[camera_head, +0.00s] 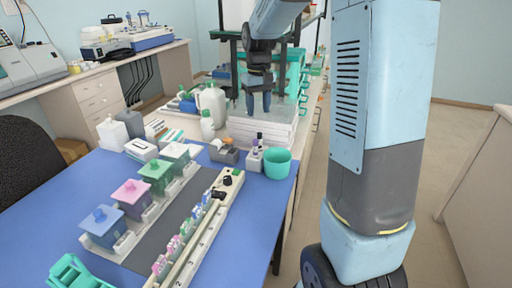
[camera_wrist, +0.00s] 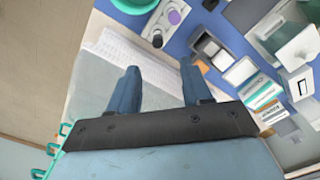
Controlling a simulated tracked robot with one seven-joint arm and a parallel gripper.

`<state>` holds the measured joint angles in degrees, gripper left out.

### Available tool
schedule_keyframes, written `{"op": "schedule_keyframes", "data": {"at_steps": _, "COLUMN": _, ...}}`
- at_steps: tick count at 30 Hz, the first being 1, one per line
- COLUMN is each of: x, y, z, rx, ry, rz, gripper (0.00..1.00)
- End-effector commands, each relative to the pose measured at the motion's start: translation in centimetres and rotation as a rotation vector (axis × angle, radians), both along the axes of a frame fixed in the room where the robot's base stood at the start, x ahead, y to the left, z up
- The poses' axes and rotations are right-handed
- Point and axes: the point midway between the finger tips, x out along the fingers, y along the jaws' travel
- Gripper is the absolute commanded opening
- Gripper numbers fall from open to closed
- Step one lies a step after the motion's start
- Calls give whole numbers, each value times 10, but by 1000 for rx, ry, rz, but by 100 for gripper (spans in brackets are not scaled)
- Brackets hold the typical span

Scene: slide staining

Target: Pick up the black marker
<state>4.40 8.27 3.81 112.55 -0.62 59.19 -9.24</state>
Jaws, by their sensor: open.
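A small white holder (camera_head: 254,161) stands near the far right edge of the blue table, beside a teal cup. A dark upright item (camera_head: 259,138), seemingly the black marker, sticks up from it, with a purplish part near it. In the wrist view the white holder (camera_wrist: 172,11) is at the top, with a black end (camera_wrist: 157,41) and a purple-ringed round top (camera_wrist: 174,17); I cannot tell for certain which is the marker. My gripper (camera_head: 258,106) is open, empty and pointing down, above and beyond the holder. Its two blue fingers (camera_wrist: 160,68) are apart in the wrist view.
The teal cup (camera_head: 277,163) and a grey box (camera_head: 224,154) flank the holder. White stacked sheets (camera_head: 262,131) lie beneath my gripper. White bottles (camera_head: 211,101) stand to the left. Staining jars (camera_head: 102,221) and a long white rack (camera_head: 196,236) fill the nearer table.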

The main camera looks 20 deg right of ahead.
Motion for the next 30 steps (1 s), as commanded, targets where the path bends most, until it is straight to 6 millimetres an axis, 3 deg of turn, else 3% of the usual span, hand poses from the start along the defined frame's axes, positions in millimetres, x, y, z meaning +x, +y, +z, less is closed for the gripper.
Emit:
{"op": "schedule_keyframes", "data": {"at_steps": 9, "x": -1, "y": 0, "z": -55, "rx": 0, "ry": 5, "rz": -1, "gripper": 49}}
{"op": "schedule_keyframes", "data": {"at_steps": 20, "x": -2, "y": -1, "z": -82, "rx": 0, "ry": 2, "rz": 0, "gripper": 49}}
{"op": "schedule_keyframes", "data": {"at_steps": 30, "x": -2, "y": -3, "z": -123, "rx": 0, "ry": 3, "rz": 1, "gripper": 49}}
